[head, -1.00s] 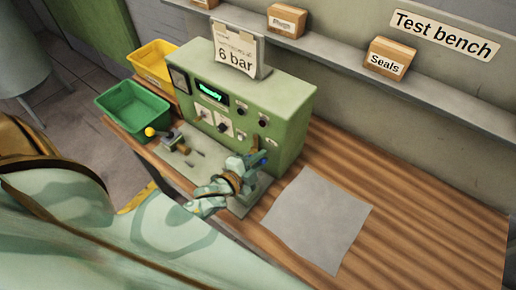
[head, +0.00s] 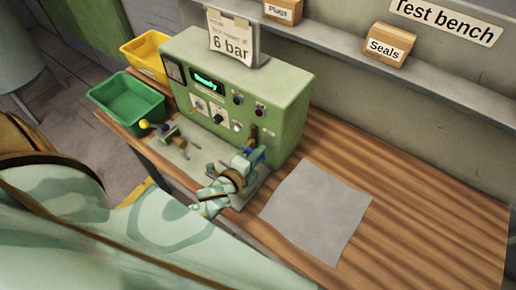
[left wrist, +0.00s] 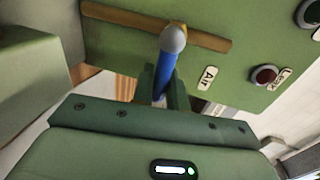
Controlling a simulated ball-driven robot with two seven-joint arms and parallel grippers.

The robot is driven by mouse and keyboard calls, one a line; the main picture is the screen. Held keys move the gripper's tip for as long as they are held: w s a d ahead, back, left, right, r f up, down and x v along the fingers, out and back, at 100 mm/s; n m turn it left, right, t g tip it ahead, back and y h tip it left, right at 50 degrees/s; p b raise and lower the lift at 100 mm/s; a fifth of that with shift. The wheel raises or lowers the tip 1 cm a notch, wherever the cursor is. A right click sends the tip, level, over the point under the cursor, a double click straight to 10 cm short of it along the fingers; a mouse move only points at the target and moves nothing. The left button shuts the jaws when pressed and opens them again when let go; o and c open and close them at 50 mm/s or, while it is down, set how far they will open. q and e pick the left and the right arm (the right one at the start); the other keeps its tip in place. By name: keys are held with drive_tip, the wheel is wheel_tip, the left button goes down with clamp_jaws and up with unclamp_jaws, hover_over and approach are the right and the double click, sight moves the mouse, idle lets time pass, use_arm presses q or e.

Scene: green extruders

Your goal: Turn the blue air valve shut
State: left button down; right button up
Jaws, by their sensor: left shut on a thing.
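The blue air valve handle (left wrist: 164,75) has a grey rounded end and shows in the left wrist view in front of a brass-coloured bar, beside the "Air" label (left wrist: 207,79). My left gripper (left wrist: 164,88) is shut on the blue handle, with its dark green fingers at either side. In the head view my left gripper (head: 248,162) is at the lower right front of the green test machine (head: 275,105). Only a little blue of the handle (head: 258,153) shows there; the gripper hides the rest. My right gripper is not in view.
Green (head: 128,112) and yellow (head: 148,64) bins stand at the left. A grey mat (head: 318,212) lies on the wooden bench, whose right side is clear. A red "Leak" lamp (left wrist: 265,75) is near the valve.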

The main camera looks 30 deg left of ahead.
use_arm(q)
drive_tip(key=shift+f, duration=0.1)
drive_tip(key=c, duration=1.5)
unclamp_jaws()
drive_tip(key=shift+o, duration=0.2)
drive_tip(key=v, duration=1.6)
drive_tip(key=shift+s+b, duration=0.2)
drive_tip(key=shift+b, duration=0.2)
